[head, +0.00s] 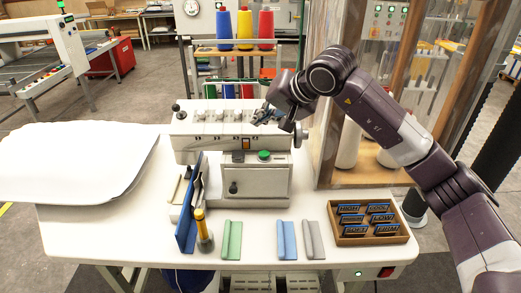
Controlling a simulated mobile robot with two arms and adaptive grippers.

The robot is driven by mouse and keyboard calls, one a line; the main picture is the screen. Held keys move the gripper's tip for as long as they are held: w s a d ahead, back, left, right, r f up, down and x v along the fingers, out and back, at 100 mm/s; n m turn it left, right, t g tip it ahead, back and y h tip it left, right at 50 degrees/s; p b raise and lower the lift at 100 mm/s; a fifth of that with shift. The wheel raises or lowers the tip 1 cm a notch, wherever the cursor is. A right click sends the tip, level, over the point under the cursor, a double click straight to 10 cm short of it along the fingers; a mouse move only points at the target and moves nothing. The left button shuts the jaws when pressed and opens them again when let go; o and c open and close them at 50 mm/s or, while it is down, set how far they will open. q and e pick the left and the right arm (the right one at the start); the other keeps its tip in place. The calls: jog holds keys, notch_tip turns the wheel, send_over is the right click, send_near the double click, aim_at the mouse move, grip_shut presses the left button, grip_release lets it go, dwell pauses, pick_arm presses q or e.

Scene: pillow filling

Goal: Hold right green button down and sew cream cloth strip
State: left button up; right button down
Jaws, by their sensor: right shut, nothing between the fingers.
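The white sewing machine (215,130) stands at the back of the table. A green button (264,155) sits on the ledge of its lower right part, beside a dark button (238,156). My right gripper (262,117) is shut and empty, in front of the machine's upper body, above and apart from the green button in the picture. I cannot clearly make out a cream cloth strip; a pale narrow piece (174,189) shows left of the blue panel, but I cannot tell what it is. My left gripper is not in view.
A large white pillow (75,165) lies at the left. Green (231,240), blue (286,240) and grey (313,240) folded cloths lie along the front. A blue panel (187,225) and yellow-topped tool (203,230) stand left of them. A wooden label tray (343,239) is at right.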

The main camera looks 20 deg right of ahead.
jog(key=shift+w+d+r+h, duration=0.1)
jog(key=shift+d+r+h, duration=0.15)
jog(key=shift+d, duration=0.35)
jog(key=shift+w+d+r+h, duration=0.1)
jog(key=shift+d+h, duration=0.15)
jog(key=shift+d, duration=0.3)
jog(key=shift+f, duration=0.1)
jog(key=b, duration=0.5)
send_over(264, 154)
jog(key=f, duration=0.7)
jog(key=shift+s+d+f, duration=0.1)
jog(key=shift+d+f, duration=0.2)
jog(key=shift+d, duration=0.05)
jog(key=shift+f+b, duration=0.4)
jog(key=shift+f, duration=0.15)
jog(key=shift+f, duration=0.1)
jog(key=shift+f+b, duration=0.3)
jog(key=shift+b, duration=0.15)
